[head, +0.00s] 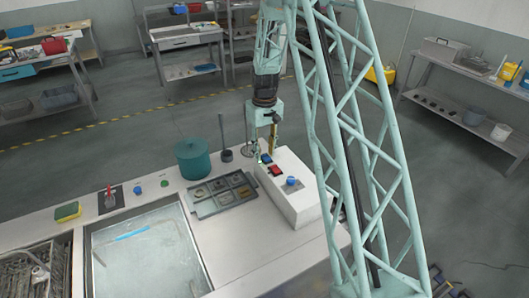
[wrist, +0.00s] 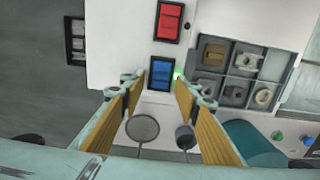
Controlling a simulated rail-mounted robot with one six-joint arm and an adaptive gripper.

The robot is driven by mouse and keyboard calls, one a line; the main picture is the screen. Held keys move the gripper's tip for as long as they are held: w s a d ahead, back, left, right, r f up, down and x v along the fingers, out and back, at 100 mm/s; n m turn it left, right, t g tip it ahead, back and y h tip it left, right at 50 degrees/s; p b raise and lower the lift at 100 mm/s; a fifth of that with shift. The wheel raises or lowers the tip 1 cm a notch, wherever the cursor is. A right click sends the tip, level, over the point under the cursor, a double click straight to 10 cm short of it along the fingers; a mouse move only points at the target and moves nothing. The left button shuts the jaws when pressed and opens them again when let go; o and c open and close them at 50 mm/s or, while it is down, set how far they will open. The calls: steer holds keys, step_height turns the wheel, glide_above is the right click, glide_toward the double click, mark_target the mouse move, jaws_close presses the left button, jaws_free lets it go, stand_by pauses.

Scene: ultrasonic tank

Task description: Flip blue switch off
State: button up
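The blue switch (wrist: 160,74) is a rocker on top of the white control box (head: 297,207). It shows whole in the wrist view, just beyond and between my fingertips, and is small in the head view (head: 265,159). A small green light (wrist: 177,76) glows at its right edge in the wrist view. Which way the rocker is tilted is too small to tell. My gripper (wrist: 160,88) is open and empty, its tan-padded fingers pointing down over the blue switch end of the box. It also shows in the head view (head: 265,149). I cannot tell whether the fingertips touch the box.
A red switch (wrist: 169,22) sits beside the blue one, and a blue knob (head: 292,182) is further along the box. A divided tray of parts (head: 222,206), a teal pot (head: 193,158) and a tank (head: 145,252) stand left of the box. A round mesh strainer (wrist: 142,127) lies near my fingers.

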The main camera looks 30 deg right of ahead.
steer(key=shift+c, duration=0.2)
steer(key=c, duration=0.8)
steer(key=shift+c, duration=0.2)
steer(key=shift+s+t+b, duration=0.15)
steer(key=shift+t+b, duration=0.45)
steer(key=shift+b, duration=0.95)
steer(key=shift+s+r+t+b, duration=0.15)
steer(key=shift+t+b, duration=0.75)
steer(key=shift+b, duration=2.05)
steer(key=o, duration=0.9)
steer(key=shift+a, duration=0.15)
steer(key=shift+s+r, duration=0.1)
